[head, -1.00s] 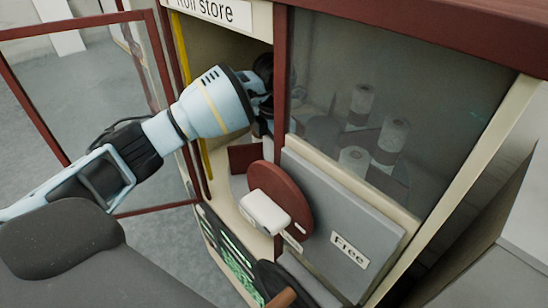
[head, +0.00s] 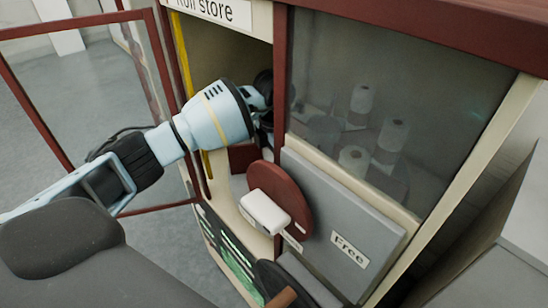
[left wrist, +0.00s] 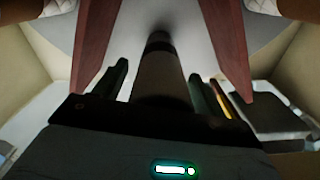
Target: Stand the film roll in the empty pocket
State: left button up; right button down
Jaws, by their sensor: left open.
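In the left wrist view a dark brownish cylinder, which looks like the film roll (left wrist: 160,80), stands between the fingers of my left gripper (left wrist: 158,68). Its far end rests on or just above the pale pocket floor (left wrist: 203,45); I cannot tell which. Reddish dividers flank this pocket (left wrist: 233,45) on both sides. The two fingers are apart, one on each side of the cylinder. In the head view my left gripper (head: 264,103) is inside the cabinet's open left bay, its fingertips mostly hidden by the red post. My right gripper is not in view.
The roll store cabinet (head: 282,70) has an open glass door (head: 85,85) at left. Several white rolls (head: 355,158) stand behind its right pane. A red disc with a white handle (head: 265,212) and a grey panel marked Free (head: 345,220) are at the front.

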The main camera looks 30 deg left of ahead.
pick_arm(q)
notch_tip(320, 180, up, 11)
jog(key=shift+r, duration=0.7)
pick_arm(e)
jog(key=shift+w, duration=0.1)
